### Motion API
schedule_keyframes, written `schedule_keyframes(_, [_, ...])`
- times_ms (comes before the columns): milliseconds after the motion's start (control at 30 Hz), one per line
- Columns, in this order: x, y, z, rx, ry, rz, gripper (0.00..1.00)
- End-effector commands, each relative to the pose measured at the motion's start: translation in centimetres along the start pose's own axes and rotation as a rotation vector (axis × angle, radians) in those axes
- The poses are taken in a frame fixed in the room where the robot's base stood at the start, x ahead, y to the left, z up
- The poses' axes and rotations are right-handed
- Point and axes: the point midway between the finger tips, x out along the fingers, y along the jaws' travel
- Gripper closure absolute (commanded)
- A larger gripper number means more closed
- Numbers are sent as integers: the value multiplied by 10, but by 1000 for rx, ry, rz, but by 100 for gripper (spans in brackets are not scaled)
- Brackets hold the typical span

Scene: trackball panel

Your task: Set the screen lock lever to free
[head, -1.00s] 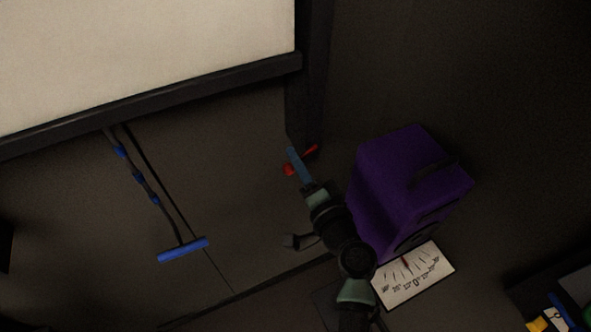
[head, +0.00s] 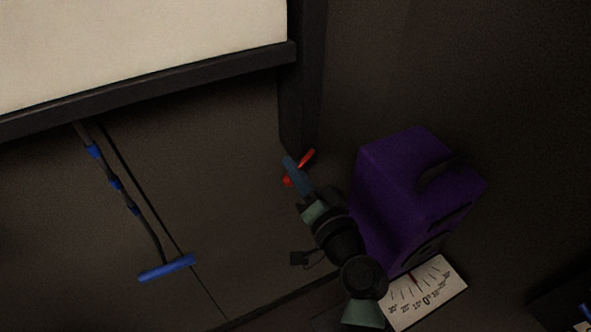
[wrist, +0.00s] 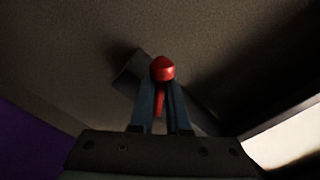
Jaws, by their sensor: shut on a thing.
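A red lever (head: 307,156), which looks like the screen lock lever, sits on the wall just below the frame's lower right corner. In the head view my gripper (head: 289,162) lies across it, hiding its middle. In the wrist view the lever's rounded red end (wrist: 162,68) shows at the tips of my gripper (wrist: 161,92), with a red length behind it between the two blue-grey fingers. The gripper is shut on the lever. No lock or free marking can be read.
A dark-framed pale screen (head: 140,45) fills the upper left. A blue-handled hanging rod (head: 167,267) is at lower left. A purple box (head: 410,190) stands close to the right of my arm, above a white dial card (head: 432,291). The wall between rod and lever is clear.

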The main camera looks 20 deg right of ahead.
Motion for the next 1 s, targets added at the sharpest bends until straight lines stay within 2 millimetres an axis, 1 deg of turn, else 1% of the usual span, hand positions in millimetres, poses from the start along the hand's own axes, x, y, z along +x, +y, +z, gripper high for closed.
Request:
schedule_keyframes(67, [0,0,0,0,0,0,100])
schedule_keyframes(100, [0,0,0,1,0,0,79])
schedule_keyframes(233, [0,0,0,1,0,0,55])
schedule_keyframes(767, [0,1,-1,5,1,4,55])
schedule_keyframes(1000, [-1,-8,-4,90,-3,5,55])
